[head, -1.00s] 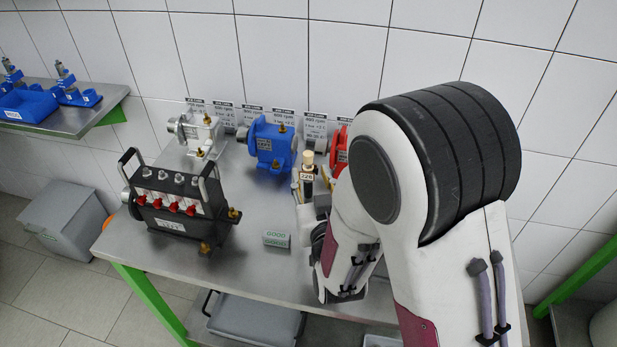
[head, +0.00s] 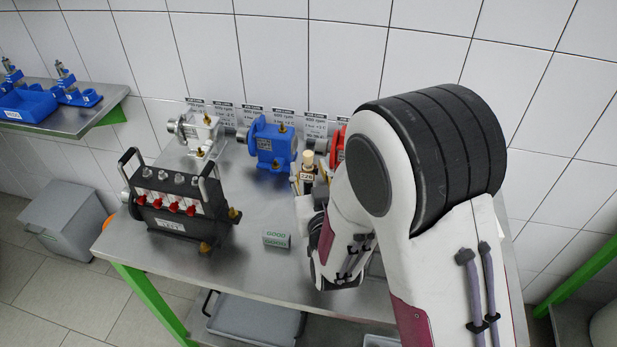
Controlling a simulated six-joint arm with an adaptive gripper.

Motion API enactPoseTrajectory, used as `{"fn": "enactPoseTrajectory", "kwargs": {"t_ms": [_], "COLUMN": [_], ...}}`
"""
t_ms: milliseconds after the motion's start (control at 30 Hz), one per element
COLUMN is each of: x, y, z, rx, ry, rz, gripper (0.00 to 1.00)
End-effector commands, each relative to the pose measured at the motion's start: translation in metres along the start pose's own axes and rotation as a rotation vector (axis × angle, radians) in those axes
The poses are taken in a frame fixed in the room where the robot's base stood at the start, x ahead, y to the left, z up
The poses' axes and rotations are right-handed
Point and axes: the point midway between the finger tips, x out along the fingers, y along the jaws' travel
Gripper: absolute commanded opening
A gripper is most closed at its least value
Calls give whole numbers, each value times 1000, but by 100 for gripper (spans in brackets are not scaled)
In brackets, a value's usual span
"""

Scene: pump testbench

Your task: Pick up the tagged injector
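A slim injector with a brass-coloured top (head: 308,159) and a pale tag reading about "226" (head: 307,176) stands upright near the middle of the steel table, in front of the row of pumps. Its lower part is hidden. My gripper (head: 305,190) is at the injector, low and in front of it, mostly covered by my own wrist and arm. The fingers are too small and too covered to show whether they touch the injector or are closed.
On the table (head: 235,250) are a black pump with red fittings (head: 175,205), a blue pump (head: 270,143), a silver pump (head: 198,135) and a partly hidden red pump (head: 337,147). A small green-grey "GOOD" block (head: 276,239) lies left of my wrist. Cards stand behind.

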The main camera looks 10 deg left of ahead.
Motion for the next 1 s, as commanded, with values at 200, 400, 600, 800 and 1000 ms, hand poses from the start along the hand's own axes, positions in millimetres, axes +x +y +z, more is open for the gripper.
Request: {"fn": "enactPoseTrajectory", "kwargs": {"t_ms": [200,400,600,800,1000], "x": [0,7,26,44,51], "y": [0,2,5,6,6], "z": [0,0,1,1,1], "rx": [0,0,1,1,0], "ry": [0,1,1,1,-2], "rz": [0,2,2,1,0], "gripper": [36,36,36,36,36]}}
